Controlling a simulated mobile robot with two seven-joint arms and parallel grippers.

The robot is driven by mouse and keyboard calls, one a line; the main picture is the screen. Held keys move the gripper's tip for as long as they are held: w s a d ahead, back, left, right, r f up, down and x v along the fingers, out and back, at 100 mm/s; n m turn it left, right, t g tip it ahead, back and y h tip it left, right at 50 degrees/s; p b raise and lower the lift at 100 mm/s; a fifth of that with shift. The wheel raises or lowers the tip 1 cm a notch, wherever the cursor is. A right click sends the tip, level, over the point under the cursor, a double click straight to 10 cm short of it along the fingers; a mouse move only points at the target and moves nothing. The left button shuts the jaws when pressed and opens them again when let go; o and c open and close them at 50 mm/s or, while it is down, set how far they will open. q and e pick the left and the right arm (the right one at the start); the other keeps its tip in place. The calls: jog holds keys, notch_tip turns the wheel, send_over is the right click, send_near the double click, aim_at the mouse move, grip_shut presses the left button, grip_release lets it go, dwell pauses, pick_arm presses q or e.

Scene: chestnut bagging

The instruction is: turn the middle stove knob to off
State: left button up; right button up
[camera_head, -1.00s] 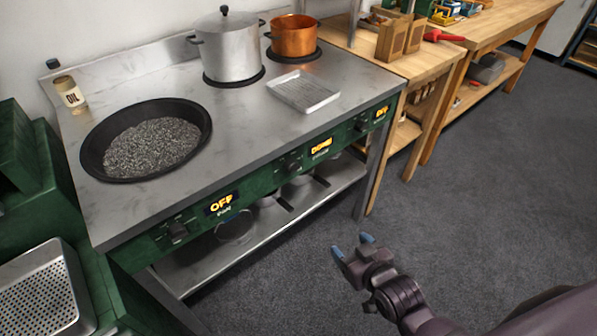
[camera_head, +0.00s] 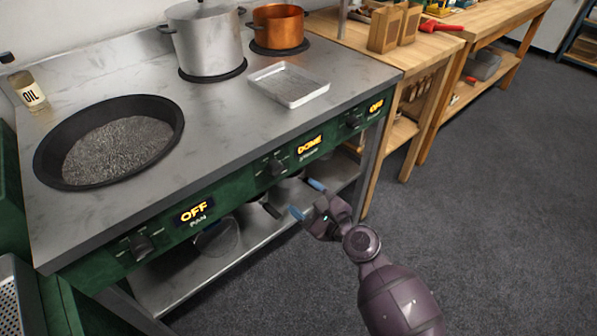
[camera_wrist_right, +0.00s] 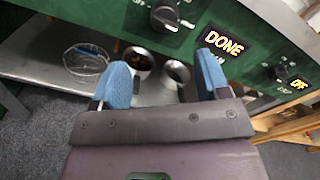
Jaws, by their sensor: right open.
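The middle stove knob (camera_head: 275,166) is a dark knob on the green front panel, beside a lit display (camera_head: 309,144) that reads DONE. In the right wrist view the middle knob (camera_wrist_right: 164,18) shows at the top, above and between the fingers, with its DONE display (camera_wrist_right: 223,43) to the right. My right gripper (camera_head: 306,199) is open and empty, in front of the panel and a little below and right of the knob, apart from it. Its blue fingertips also show in the right wrist view (camera_wrist_right: 165,83). My left gripper is not in view.
The left knob (camera_head: 140,245) has a display reading OFF; the right knob (camera_head: 354,121) also has a lit display. A wide black pan (camera_head: 50,158), a steel pot (camera_head: 207,45), a copper pot (camera_head: 277,27) and a metal tray (camera_head: 290,100) stand on the stove. A lower shelf (camera_head: 180,283) holds bowls.

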aim_at(280, 172)
pick_arm(q)
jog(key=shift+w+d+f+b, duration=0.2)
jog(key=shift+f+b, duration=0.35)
jog(key=shift+b, duration=0.25)
pick_arm(e)
jog(key=shift+w+a+m+t, duration=0.1)
jog(key=shift+w+a+m, duration=0.95)
jog(key=shift+w, duration=0.4)
jog(key=shift+w+a+m+t, duration=0.1)
jog(key=shift+w+a+m, duration=0.7)
jog(key=shift+w+m, duration=0.6)
jog(key=shift+w+a+m+t, duration=0.1)
jog(key=shift+w+a+m, duration=0.9)
jog(key=shift+w, duration=0.5)
jog(key=c, duration=0.9)
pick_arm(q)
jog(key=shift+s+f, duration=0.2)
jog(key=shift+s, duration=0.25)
pick_arm(e)
jog(key=shift+c, duration=0.2)
